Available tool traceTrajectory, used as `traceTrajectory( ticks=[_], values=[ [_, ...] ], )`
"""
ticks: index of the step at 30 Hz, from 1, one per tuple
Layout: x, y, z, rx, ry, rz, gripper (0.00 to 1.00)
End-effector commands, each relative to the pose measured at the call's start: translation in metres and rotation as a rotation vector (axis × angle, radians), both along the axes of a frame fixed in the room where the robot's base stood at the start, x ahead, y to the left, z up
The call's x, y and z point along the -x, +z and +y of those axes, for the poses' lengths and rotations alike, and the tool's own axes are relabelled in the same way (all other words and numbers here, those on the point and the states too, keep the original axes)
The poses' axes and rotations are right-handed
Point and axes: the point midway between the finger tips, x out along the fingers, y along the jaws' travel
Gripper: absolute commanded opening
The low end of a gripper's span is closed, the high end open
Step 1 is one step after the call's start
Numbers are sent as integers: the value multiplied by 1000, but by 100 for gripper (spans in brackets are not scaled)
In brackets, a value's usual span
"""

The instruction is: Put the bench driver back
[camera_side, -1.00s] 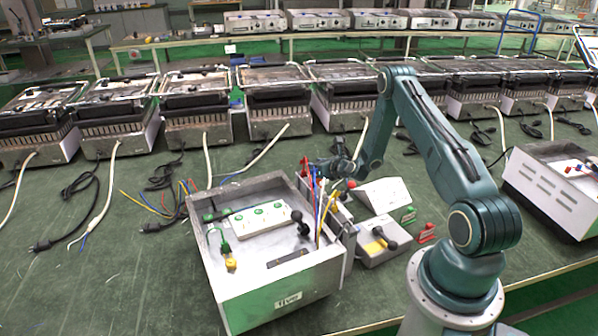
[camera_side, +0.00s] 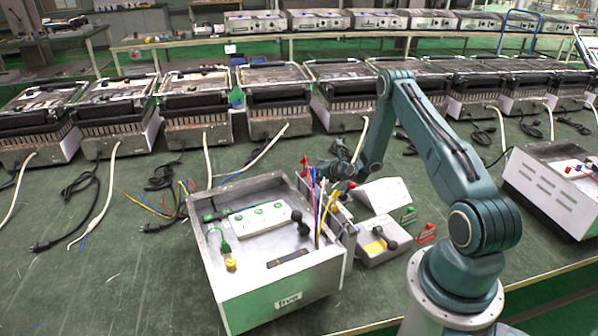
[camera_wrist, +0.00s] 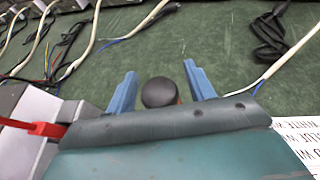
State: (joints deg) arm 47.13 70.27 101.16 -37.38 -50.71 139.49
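In the wrist view, a round black cap (camera_wrist: 160,92), with a little orange beside it, stands between my fingers. It looks like the end of the bench driver; the rest is hidden behind my gripper body. The two blue fingers of my gripper (camera_wrist: 161,82) lie on either side of it, with narrow gaps visible. In the side view my gripper (camera_side: 333,167) is low behind the open metal box (camera_side: 245,293), beside upright coloured wires. The driver cannot be made out there.
A grey block (camera_side: 372,256) with a black knob and a white sloped box (camera_side: 383,194) stand right of the metal box. Red and green clips (camera_side: 426,233) lie nearby. Loose cables cover the bench behind. Heater units line the back. The bench at front left is clear.

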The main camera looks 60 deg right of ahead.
Motion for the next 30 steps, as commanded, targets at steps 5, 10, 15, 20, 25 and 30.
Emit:
traceTrajectory(
  ticks=[5, 10, 15, 20, 25, 30],
  values=[
    [0, 1, 0, 0, 0, 0, 54],
    [0, 7, 0, 1, 0, 0, 54],
    [9, 11, 4, -2, 0, 2, 54],
    [24, 18, 9, -2, -2, 1, 54],
    [42, 26, 17, -3, -2, 1, 54],
    [60, 34, 24, -3, -2, 2, 54]
  ],
)
